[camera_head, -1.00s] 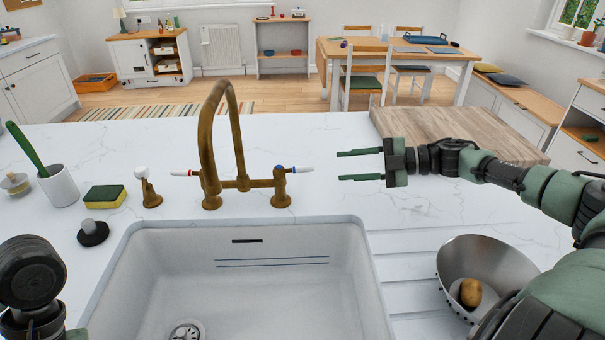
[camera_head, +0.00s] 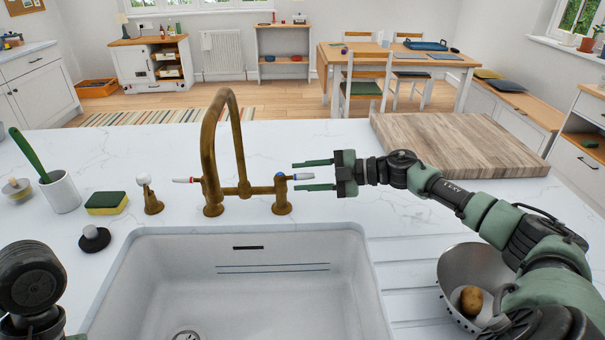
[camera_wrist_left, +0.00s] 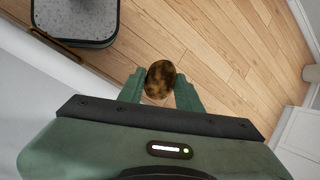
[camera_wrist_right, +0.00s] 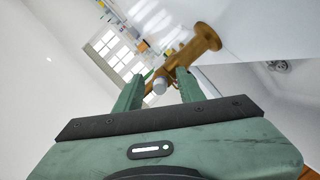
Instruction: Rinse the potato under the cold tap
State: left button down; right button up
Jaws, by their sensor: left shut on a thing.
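A dark, dirty-looking potato (camera_wrist_left: 160,78) is between the fingertips of my left gripper (camera_wrist_left: 160,92), which is shut on it. That gripper is outside the head view. The brass tap (camera_head: 243,187) stands behind the sink, with a red-marked lever (camera_head: 187,180) on the left and a blue-marked cold lever (camera_head: 302,176) on the right. My right gripper (camera_head: 306,175) is open, its fingers on either side of the cold lever's white end. The lever's end also shows between the fingers in the right wrist view (camera_wrist_right: 160,86). No water shows at the spout.
The white sink (camera_head: 130,285) is empty. A metal colander (camera_head: 455,265) with a lighter potato (camera_head: 471,300) stands on the right drainer. A wooden board (camera_head: 455,140) lies behind my right arm. A sponge (camera_head: 105,203), plug (camera_head: 94,238) and brush pot (camera_head: 60,192) are left of the tap.

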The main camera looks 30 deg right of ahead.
jog(key=shift+w+a, duration=0.2)
jog(key=shift+a, duration=0.05)
grip_shut()
jog(key=shift+f, duration=0.1)
dwell(1.2)
